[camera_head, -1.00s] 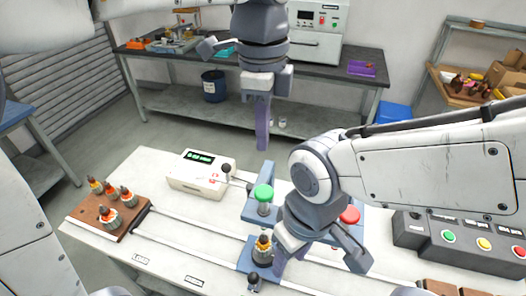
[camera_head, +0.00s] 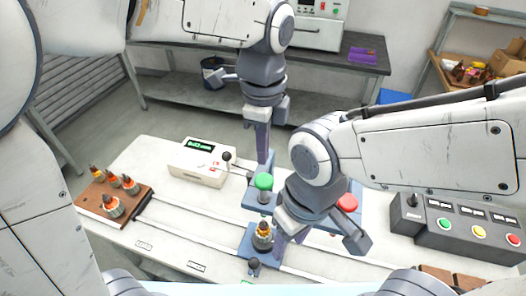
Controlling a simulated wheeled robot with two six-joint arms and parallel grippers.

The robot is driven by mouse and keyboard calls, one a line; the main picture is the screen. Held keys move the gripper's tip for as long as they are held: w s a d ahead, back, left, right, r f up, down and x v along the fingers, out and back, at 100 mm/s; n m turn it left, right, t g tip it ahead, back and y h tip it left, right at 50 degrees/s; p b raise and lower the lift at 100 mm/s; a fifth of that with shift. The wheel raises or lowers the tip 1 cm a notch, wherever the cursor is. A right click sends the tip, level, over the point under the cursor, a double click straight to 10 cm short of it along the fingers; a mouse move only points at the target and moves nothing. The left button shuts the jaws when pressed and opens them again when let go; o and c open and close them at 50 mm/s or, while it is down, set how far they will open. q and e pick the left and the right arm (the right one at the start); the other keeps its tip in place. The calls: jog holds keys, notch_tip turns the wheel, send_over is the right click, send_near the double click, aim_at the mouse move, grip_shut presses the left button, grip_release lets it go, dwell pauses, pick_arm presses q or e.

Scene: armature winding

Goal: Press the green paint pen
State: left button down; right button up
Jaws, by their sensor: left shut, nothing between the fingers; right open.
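The green paint pen (camera_head: 264,181) is a green round cap on a grey stem, upright on a blue bracket (camera_head: 253,200) in the middle of the white table. My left gripper (camera_head: 263,150) is shut and empty, pointing straight down. Its fingertips appear just above or behind the green cap; I cannot tell whether they touch the bracket. My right gripper (camera_head: 318,241) is open, low over the table, to the right of an armature (camera_head: 262,235) on a blue holder. Its left finger is close beside that armature; contact is unclear.
A red cap (camera_head: 347,202) stands right of the green one, partly behind my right gripper. A white meter box (camera_head: 200,162) and lever lie to the left. A wooden block (camera_head: 92,206) holds several armatures. A button panel (camera_head: 462,232) is at right.

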aim_at(263, 179)
pick_arm(q)
notch_tip(263, 179, down, 6)
jog(key=shift+r+p, duration=0.2)
jog(key=shift+p, duration=0.3)
